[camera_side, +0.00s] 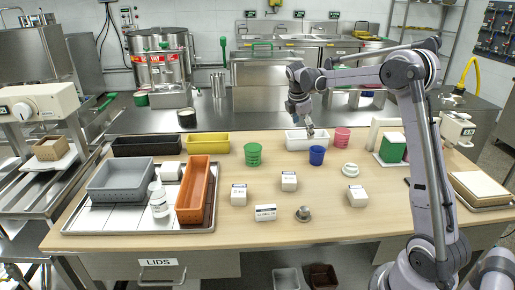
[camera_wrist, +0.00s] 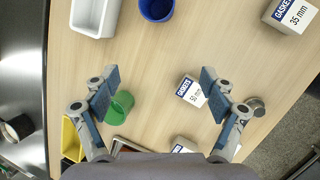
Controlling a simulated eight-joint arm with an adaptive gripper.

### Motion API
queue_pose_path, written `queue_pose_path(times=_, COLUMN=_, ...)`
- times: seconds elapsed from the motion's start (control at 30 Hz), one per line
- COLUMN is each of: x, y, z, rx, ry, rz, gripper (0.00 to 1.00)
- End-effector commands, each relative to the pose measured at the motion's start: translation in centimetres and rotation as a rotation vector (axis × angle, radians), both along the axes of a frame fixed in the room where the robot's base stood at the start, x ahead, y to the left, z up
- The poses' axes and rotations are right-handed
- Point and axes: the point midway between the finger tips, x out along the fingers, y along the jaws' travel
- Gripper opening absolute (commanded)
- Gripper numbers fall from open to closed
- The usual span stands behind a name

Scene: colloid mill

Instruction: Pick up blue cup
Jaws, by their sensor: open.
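The blue cup (camera_side: 317,155) stands upright on the wooden table, just in front of the white bin (camera_side: 300,142). In the wrist view the blue cup (camera_wrist: 157,9) is cut by the top edge, beyond my fingertips, and its open mouth shows. My gripper (camera_side: 308,128) is above the white bin in the side view, above and slightly left of the cup and apart from it. In the wrist view my gripper (camera_wrist: 160,82) has its two fingers spread wide with only the table and small objects below.
A pink cup (camera_side: 342,137) stands behind the blue cup to the right. A green cup (camera_side: 252,154) stands to the left. A white ring-shaped part (camera_side: 350,170) and gasket boxes (camera_side: 289,181) lie nearer the front. Clear table lies in front of the cup.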

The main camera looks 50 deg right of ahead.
Motion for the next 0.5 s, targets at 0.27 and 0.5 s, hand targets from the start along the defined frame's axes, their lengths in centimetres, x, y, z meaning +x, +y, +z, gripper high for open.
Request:
queue_pose_path(times=0.27, x=-0.2, y=-6.8, z=-4.1, rx=-0.008, ry=0.179, rz=0.14, gripper=0.84)
queue_pose_path(times=0.5, x=-0.5, y=-8.3, z=-6.0, rx=-0.006, ry=0.215, rz=0.169, gripper=0.84)
